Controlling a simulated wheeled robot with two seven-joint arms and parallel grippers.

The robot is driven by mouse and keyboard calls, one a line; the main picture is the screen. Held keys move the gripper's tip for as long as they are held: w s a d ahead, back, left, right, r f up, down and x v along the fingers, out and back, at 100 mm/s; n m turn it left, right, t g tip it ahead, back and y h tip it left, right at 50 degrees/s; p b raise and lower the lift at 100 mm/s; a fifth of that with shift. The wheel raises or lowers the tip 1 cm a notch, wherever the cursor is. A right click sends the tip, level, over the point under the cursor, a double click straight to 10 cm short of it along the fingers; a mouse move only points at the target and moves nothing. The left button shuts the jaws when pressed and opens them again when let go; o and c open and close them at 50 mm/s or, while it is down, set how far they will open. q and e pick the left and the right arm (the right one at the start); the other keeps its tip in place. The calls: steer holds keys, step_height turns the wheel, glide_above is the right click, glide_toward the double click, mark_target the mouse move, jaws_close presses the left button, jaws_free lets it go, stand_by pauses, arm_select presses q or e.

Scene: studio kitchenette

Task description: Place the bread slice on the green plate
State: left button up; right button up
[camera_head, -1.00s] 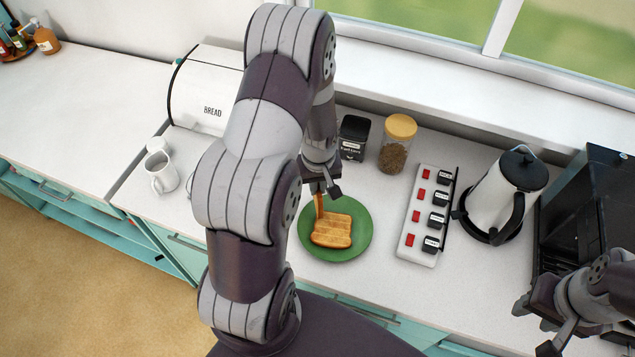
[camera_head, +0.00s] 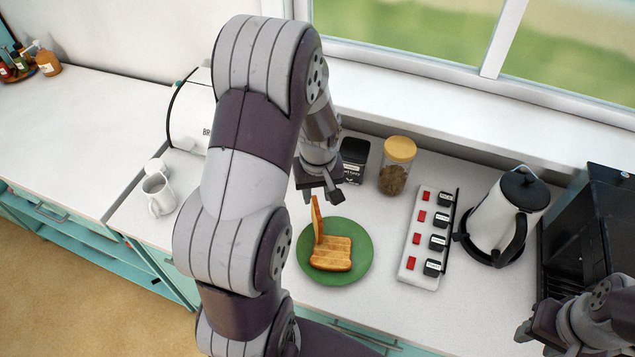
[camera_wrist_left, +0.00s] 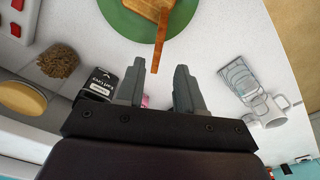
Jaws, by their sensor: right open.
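The green plate (camera_head: 362,256) sits on the counter. One toasted bread slice (camera_head: 331,254) lies flat on it. A second bread slice (camera_head: 317,220) stands on edge, tilted, over the plate's left part, next to the flat slice; its exact support is unclear. My left gripper (camera_head: 320,194) is open just above the standing slice. In the left wrist view, the standing slice (camera_wrist_left: 161,38) lies beyond the spread fingers (camera_wrist_left: 158,76), apart from them, and the plate (camera_wrist_left: 125,18) shows behind. My right gripper (camera_head: 531,340) is open and empty at the lower right.
A switch strip (camera_head: 428,238) and a white kettle (camera_head: 503,215) stand right of the plate. A jar (camera_head: 396,170) and a black canister (camera_head: 353,160) stand behind it. A white mug (camera_head: 159,193) and bread bin (camera_head: 190,112) are at left. A dark appliance (camera_head: 594,225) is at far right.

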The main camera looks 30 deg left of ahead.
arm_select(q)
step_height(320, 180, up, 5)
steer(key=s+d+m, duration=0.8)
steer(key=d+m, duration=0.1)
steer(key=d, duration=0.2)
steer(key=shift+f+t+h+b, duration=0.25)
steer(key=shift+t+h+b, duration=0.05)
steer(key=shift+b, duration=0.1)
steer(key=shift+s+d, duration=0.2)
steer(key=shift+s, duration=0.05)
steer(key=shift+w+a, duration=0.1)
steer(key=shift+w, duration=0.05)
